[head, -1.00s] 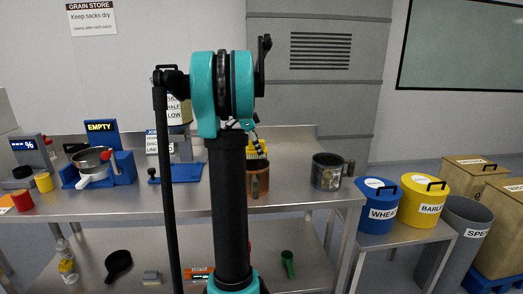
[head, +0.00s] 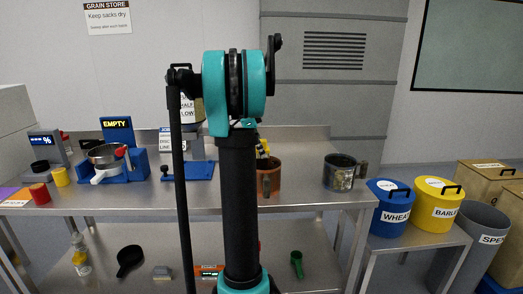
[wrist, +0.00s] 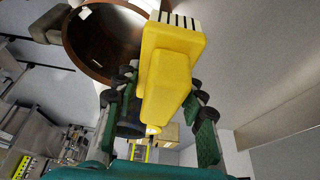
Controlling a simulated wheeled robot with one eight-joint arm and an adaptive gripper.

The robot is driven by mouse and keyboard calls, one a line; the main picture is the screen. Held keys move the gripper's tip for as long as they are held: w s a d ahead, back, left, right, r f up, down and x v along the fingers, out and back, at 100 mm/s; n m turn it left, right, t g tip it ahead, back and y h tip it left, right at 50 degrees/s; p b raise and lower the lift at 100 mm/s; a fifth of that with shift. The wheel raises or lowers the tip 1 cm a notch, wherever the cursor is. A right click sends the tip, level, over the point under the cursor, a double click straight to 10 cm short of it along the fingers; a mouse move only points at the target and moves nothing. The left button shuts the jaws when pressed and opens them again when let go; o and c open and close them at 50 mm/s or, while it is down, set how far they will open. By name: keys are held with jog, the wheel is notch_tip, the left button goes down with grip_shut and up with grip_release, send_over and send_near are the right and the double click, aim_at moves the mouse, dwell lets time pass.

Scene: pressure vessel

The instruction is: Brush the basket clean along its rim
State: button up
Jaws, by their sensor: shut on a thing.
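A brown round vessel (head: 268,178) with a handle stands on the steel bench just right of my arm; it looks like the basket. Its open mouth and rim show at the upper left of the wrist view (wrist: 72,50). My gripper (wrist: 162,100) is shut on a yellow brush (wrist: 172,60), whose pale bristles point to the top of the wrist view, beside the rim. In the head view the brush (head: 262,148) shows at the vessel's top, partly behind my arm. I cannot tell whether the bristles touch the rim. My gripper is hidden in the head view.
A metal pot (head: 341,173) with a handle stands to the right on the bench (head: 310,198). At left are a blue stand (head: 118,135) marked EMPTY with a metal pan (head: 106,156), and red (head: 40,194) and yellow (head: 60,176) cups. Wheat (head: 390,207) and barley (head: 432,205) bins stand right.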

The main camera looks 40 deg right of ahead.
jog(key=shift+s+d+f, duration=0.1)
jog(key=shift+s+d, duration=0.6)
jog(key=shift+d, duration=0.35)
jog(key=shift+c, duration=0.5)
jog(key=shift+a, duration=0.1)
jog(key=shift+w+a, duration=0.45)
jog(key=shift+a, duration=0.2)
jog(key=shift+w+a, duration=0.45)
jog(key=shift+a, duration=0.15)
jog(key=shift+s+d+f, duration=0.1)
jog(key=shift+s+d, duration=0.3)
jog(key=shift+d, duration=0.2)
jog(key=shift+s+d, duration=0.4)
jog(key=shift+d, duration=0.2)
